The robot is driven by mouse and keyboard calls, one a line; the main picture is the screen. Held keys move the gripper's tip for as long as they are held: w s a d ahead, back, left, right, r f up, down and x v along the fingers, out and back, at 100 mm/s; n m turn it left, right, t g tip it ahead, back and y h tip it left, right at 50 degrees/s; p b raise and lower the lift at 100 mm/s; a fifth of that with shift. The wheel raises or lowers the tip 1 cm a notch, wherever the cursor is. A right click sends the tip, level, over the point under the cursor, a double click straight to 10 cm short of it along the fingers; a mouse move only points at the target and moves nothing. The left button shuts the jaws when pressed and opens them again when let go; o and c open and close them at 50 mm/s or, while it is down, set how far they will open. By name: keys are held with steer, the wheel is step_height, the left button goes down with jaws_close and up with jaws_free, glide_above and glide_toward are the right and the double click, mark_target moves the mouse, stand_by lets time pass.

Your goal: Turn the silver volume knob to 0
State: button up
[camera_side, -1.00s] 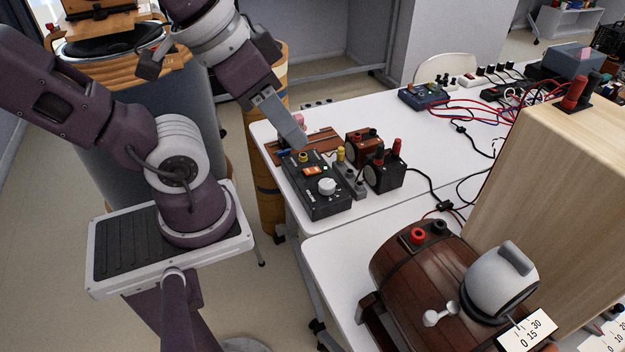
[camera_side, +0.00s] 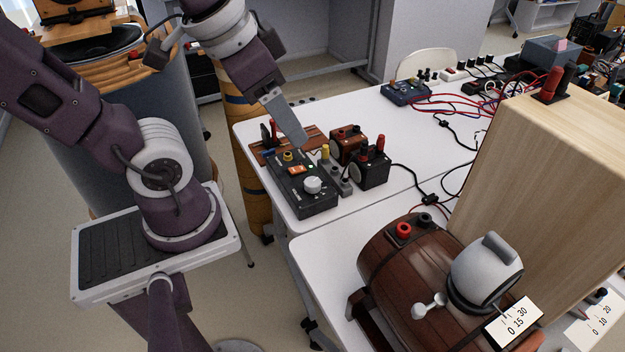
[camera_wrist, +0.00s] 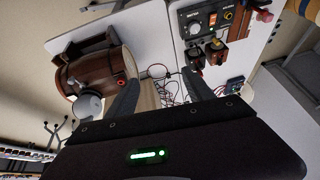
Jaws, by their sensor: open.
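A black control box (camera_side: 303,200) lies on the white table in the side view, with a round silver-white knob (camera_side: 313,185), an orange switch and a yellow jack on top. Its knob also shows in the wrist view (camera_wrist: 194,29), where the box is at the top. The knob's mark and scale are too small to read. My gripper (camera_side: 297,141) is above the far end of the box, apart from the knob. In the wrist view my gripper (camera_wrist: 160,92) has its two fingers spread, with nothing held between them.
A brown barrel (camera_side: 395,280) with a large grey-white fitting (camera_side: 487,270) and a 0-15-30 card (camera_side: 514,322) stands in front. A wooden cabinet (camera_side: 560,150) is at the right. Small boxes with posts (camera_side: 371,170) stand beside the control box. The table's middle is clear.

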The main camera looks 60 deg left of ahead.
steer(key=w+a+f+m+g, duration=0.2)
steer(key=w+a+f, duration=0.35)
steer(key=w, duration=0.25)
steer(key=m+g, duration=0.3)
steer(key=m, duration=0.1)
glide_toward(313, 181)
steer(key=shift+h, duration=0.3)
steer(key=f, duration=0.9)
steer(key=shift+a, duration=0.25)
jaws_close()
